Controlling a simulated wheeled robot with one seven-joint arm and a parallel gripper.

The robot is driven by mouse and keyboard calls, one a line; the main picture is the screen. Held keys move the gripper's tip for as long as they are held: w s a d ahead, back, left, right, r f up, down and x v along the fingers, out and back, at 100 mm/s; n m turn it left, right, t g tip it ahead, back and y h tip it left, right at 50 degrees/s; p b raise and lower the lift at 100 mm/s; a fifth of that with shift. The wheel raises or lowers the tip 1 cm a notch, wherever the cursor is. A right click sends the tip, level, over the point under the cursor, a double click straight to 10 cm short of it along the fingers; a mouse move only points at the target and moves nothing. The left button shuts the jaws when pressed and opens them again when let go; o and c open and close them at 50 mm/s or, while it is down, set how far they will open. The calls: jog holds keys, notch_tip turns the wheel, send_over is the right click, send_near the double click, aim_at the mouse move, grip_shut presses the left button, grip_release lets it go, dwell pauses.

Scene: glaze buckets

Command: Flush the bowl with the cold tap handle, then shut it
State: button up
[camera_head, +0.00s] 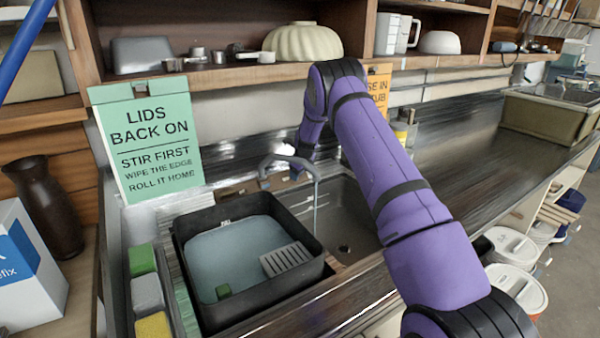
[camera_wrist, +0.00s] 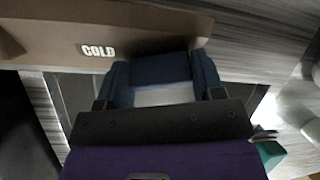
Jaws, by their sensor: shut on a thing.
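In the head view the grey tap (camera_head: 290,161) arches over the steel sink bowl (camera_head: 345,215), which has a dark drain. A thin stream of water (camera_head: 315,207) falls from the spout into the bowl. My purple arm reaches over the sink to behind the tap, where my gripper is mostly hidden. In the wrist view my gripper (camera_wrist: 163,76) is shut, with blue fingers at both sides of a blue piece, apparently the cold tap handle. A white COLD label (camera_wrist: 98,50) is on the brown strip beside it. The handle's exact angle cannot be told.
A black tub (camera_head: 190,262) of water with a grey grate stands left of the bowl. Sponges (camera_head: 147,292) lie left of it. A green sign (camera_head: 147,140) stands behind. A shelf with a cream bowl (camera_head: 302,41) hangs above.

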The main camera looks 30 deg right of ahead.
jog(key=shift+n+h, duration=0.3)
jog(key=shift+n, duration=1.1)
jog(key=o, duration=0.9)
